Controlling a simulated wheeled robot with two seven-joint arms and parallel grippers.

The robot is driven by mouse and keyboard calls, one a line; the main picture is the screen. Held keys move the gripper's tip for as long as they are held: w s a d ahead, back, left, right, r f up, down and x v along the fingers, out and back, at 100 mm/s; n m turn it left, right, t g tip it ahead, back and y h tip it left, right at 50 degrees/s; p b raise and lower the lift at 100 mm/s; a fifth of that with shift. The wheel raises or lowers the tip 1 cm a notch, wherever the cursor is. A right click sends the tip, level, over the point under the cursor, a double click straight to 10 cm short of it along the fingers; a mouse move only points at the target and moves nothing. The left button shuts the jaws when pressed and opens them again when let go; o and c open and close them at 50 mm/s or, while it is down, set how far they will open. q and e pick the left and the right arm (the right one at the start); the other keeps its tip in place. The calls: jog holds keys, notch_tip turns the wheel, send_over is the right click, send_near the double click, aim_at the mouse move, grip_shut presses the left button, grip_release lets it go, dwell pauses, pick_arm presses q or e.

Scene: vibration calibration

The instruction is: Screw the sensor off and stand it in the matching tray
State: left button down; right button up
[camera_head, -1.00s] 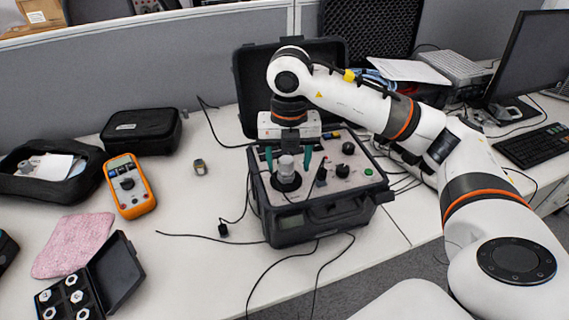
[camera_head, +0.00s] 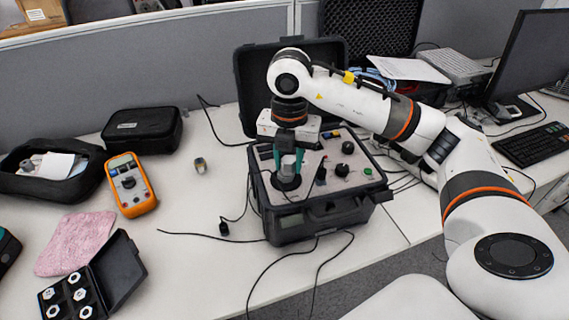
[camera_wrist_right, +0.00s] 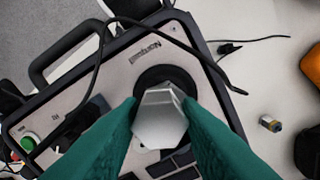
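The sensor (camera_head: 288,165) is a silver hexagonal piece standing upright on the round black mount (camera_head: 286,181) of the calibrator case. In the right wrist view the sensor (camera_wrist_right: 160,118) sits between my two green fingers. My right gripper (camera_head: 289,162) reaches down from above, its fingers closed against opposite sides of the sensor. It also shows in the right wrist view (camera_wrist_right: 160,110). A small black tray (camera_head: 99,288) with an open lid lies at the lower left, with several white hexagonal shapes in its compartments.
The calibrator case (camera_head: 330,212) has knobs and an open lid behind. Loose cables cross the table.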

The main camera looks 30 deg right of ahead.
aim_at(289, 159)
jog(key=c, duration=0.3)
jog(key=shift+n+b, duration=0.3)
jog(key=shift+n, duration=0.8)
jog(key=shift+r, duration=0.3)
jog(key=shift+r+p, duration=1.55)
jog(key=shift+r, duration=0.2)
jog(key=shift+f, duration=0.1)
